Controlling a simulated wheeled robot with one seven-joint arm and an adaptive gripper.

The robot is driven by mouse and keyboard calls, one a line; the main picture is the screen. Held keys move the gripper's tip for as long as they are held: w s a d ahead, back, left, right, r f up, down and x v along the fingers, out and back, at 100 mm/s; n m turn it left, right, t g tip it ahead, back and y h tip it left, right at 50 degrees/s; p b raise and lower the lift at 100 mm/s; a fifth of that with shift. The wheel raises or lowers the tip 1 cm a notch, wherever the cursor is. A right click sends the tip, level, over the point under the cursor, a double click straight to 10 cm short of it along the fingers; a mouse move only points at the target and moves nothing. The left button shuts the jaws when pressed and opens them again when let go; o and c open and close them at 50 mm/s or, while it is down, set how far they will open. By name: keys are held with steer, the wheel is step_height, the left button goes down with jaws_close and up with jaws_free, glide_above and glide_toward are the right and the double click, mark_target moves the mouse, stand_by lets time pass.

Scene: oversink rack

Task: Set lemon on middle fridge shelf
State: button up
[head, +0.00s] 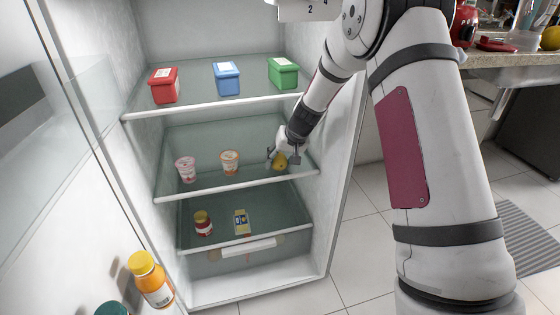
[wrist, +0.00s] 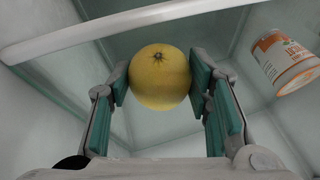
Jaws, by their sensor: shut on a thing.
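The yellow lemon (wrist: 160,80) is between the two green-padded fingers of my gripper (wrist: 161,88) in the wrist view, and the gripper is shut on it. In the head view the lemon (head: 280,161) shows below my gripper (head: 283,158), inside the open fridge at the right part of the middle shelf (head: 240,189). The lemon is at or just above the shelf glass; I cannot tell whether it touches. Part of the lemon is hidden by the fingers.
A pink cup (head: 186,170) and an orange-labelled cup (head: 230,162) stand left on the middle shelf. Red (head: 164,85), blue (head: 227,78) and green (head: 283,73) boxes stand on the shelf above. A jar (head: 203,223) and a yellow pack (head: 241,222) are below.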

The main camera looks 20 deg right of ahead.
steer(key=o, duration=1.2)
steer(key=shift+f, duration=0.1)
